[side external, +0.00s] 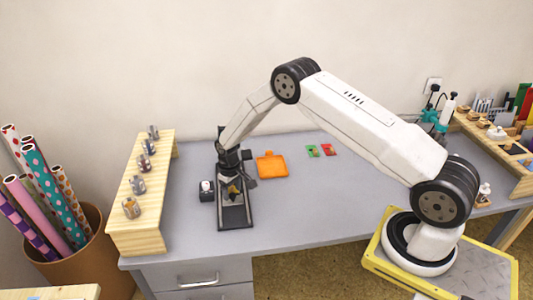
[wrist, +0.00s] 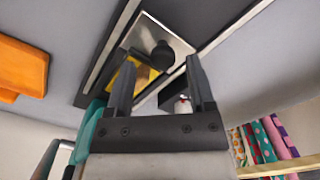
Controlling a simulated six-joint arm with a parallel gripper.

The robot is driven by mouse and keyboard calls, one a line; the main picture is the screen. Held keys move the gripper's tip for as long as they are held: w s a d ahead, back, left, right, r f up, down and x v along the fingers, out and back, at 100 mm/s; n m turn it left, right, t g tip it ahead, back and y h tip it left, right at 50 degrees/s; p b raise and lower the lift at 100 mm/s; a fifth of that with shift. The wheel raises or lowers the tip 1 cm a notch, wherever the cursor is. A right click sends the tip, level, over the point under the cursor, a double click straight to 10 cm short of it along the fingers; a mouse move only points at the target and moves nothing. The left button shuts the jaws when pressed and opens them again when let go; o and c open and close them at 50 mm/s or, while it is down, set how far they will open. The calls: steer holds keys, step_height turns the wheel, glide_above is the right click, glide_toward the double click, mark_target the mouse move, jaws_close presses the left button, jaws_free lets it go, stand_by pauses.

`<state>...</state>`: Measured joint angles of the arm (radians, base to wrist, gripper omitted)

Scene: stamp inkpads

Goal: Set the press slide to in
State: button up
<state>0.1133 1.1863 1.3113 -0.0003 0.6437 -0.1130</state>
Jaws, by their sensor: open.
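A yellow piece (wrist: 122,80) lies beside the knob, partly behind a finger. My gripper (wrist: 160,62) is open, its fingers on either side of the knob in that view; I cannot tell whether they touch it. In the side view my gripper (side external: 232,180) hides part of the press.
A small black block with a white top (side external: 206,187) stands left of the press. An orange tray (side external: 271,166) lies to the right, with green and red cards (side external: 320,151) beyond. A wooden rack (side external: 130,190) with several metal cylinders stands at left. The table front right is clear.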

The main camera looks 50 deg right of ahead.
steer(key=shift+r, duration=3.5)
steer(key=s+a+r+t, duration=0.1)
steer(key=s+a+r, duration=0.3)
steer(key=s+r, duration=0.65)
steer(key=s+a+r, duration=0.1)
steer(key=s+r, duration=0.1)
steer(key=s, duration=0.5)
steer(key=s+a+r+t, duration=0.1)
steer(key=s+r, duration=0.1)
steer(key=s, duration=0.5)
steer(key=shift+s+t, duration=0.2)
steer(key=shift+t, duration=0.1)
